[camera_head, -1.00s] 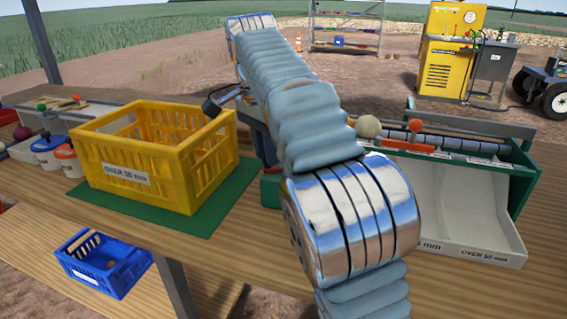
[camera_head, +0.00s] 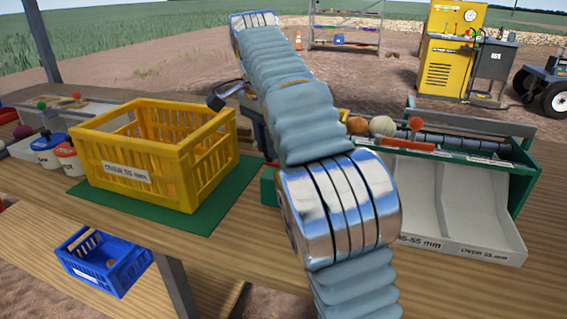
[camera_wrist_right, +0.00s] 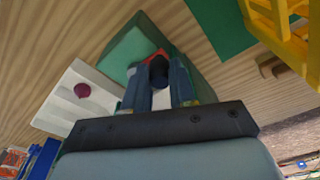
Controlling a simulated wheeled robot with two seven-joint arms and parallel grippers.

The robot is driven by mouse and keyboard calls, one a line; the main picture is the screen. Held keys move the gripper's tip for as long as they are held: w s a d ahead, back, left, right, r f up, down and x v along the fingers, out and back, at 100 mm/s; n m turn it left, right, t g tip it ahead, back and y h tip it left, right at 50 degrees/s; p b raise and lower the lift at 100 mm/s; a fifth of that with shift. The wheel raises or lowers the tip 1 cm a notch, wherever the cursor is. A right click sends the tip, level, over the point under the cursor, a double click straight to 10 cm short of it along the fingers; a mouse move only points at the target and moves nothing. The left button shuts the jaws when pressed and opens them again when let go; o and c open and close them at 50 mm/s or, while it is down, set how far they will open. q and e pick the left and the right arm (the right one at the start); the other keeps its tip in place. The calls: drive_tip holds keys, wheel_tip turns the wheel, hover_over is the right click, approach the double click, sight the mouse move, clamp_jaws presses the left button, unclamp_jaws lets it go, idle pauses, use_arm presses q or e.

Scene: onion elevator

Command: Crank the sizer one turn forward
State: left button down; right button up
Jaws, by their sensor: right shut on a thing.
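The sizer is a green-framed machine (camera_head: 525,190) at the right of the head view, with dark rollers and pale chutes; one label reads "OVER 55 mm". A brown-orange onion (camera_head: 357,125) and a pale onion (camera_head: 382,126) lie along its rollers. My right arm crosses in front and hides the sizer's left end. In the wrist view my right gripper (camera_wrist_right: 158,70) is shut on a black crank grip (camera_wrist_right: 159,72), with a red part just beyond it and a green housing (camera_wrist_right: 130,48) behind. My left gripper is not in view.
A yellow crate (camera_head: 125,177) stands on a green mat (camera_head: 205,218), left of my arm. A blue crate (camera_head: 105,275) sits lower down. In the wrist view a pale tray (camera_wrist_right: 62,105) holds a dark red onion (camera_wrist_right: 82,90). A yellow cabinet (camera_head: 440,75) stands far behind.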

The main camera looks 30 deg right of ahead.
drive_tip(key=shift+w+d, duration=0.2)
drive_tip(key=shift+d, duration=0.35)
drive_tip(key=shift+w+d, duration=0.2)
drive_tip(key=shift+d, duration=0.5)
drive_tip(key=shift+s+d, duration=0.1)
drive_tip(key=shift+d, duration=0.55)
drive_tip(key=shift+f, duration=0.1)
